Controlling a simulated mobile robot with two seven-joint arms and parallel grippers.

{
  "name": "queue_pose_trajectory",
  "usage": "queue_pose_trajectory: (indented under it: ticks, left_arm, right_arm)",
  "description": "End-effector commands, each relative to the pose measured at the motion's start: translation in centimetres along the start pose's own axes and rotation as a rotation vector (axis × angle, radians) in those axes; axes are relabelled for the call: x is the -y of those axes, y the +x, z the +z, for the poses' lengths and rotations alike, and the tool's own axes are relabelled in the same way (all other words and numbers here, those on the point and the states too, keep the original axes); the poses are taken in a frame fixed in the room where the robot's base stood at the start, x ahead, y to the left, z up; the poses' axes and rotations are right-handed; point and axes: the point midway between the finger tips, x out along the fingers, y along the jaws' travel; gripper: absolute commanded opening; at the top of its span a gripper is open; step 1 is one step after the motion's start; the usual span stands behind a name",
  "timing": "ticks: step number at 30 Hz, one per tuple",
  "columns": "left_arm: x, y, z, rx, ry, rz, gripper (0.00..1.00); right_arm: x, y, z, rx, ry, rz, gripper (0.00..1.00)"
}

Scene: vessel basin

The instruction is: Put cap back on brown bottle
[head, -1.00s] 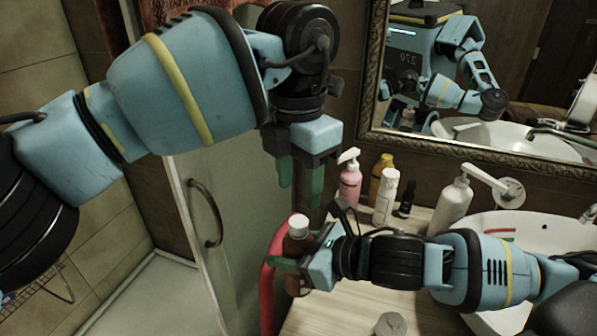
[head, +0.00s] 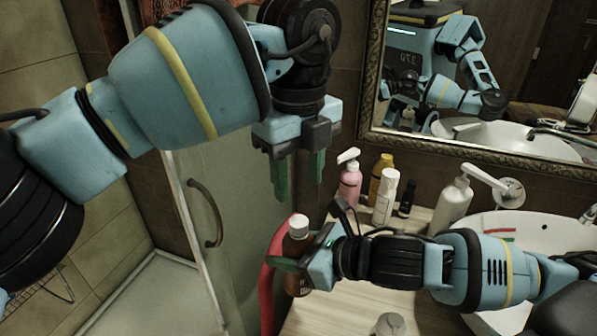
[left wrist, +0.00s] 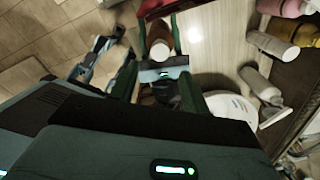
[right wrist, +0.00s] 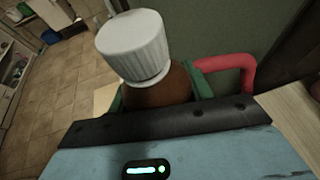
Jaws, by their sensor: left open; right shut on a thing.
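The brown bottle (head: 298,262) stands upright at the counter's left end. Its white ribbed cap (head: 299,226) sits on top of the neck and shows large in the right wrist view (right wrist: 133,45). I cannot tell whether it is screwed tight. My right gripper (head: 290,264) is shut around the bottle's body from the right. My left gripper (head: 298,182) is open and empty, pointing down above the cap, with a clear gap between. In the left wrist view the cap (left wrist: 160,50) shows between the fingers, below them.
A red curved tube (head: 268,290) stands just left of the bottle. Behind are a pink pump bottle (head: 350,186), a yellow bottle (head: 380,176), a white bottle (head: 385,203) and a small black bottle (head: 406,200). A white dispenser (head: 453,207) stands beside the basin (head: 540,235).

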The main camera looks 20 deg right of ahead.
Motion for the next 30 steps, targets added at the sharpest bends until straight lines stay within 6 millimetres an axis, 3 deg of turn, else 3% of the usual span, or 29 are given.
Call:
queue_pose_trajectory:
  ticks: [6, 20, 30]
  left_arm:
    - [0.0, -0.1, 0.0, 0.0, -0.139, 0.0, 0.46]
    - [0.0, 0.1, 0.0, 0.0, -0.156, 0.001, 0.46]
    - [0.0, 4.2, 0.0, -0.002, -0.155, 0.003, 0.46]
  right_arm:
    - [0.0, 0.0, 0.1, 0.001, -0.001, 0.0, 0.0]
    - [0.0, 0.0, 0.1, 0.001, -0.001, 0.0, 0.0]
    - [0.0, 0.0, 0.1, 0.001, 0.0, 0.0, 0.0]
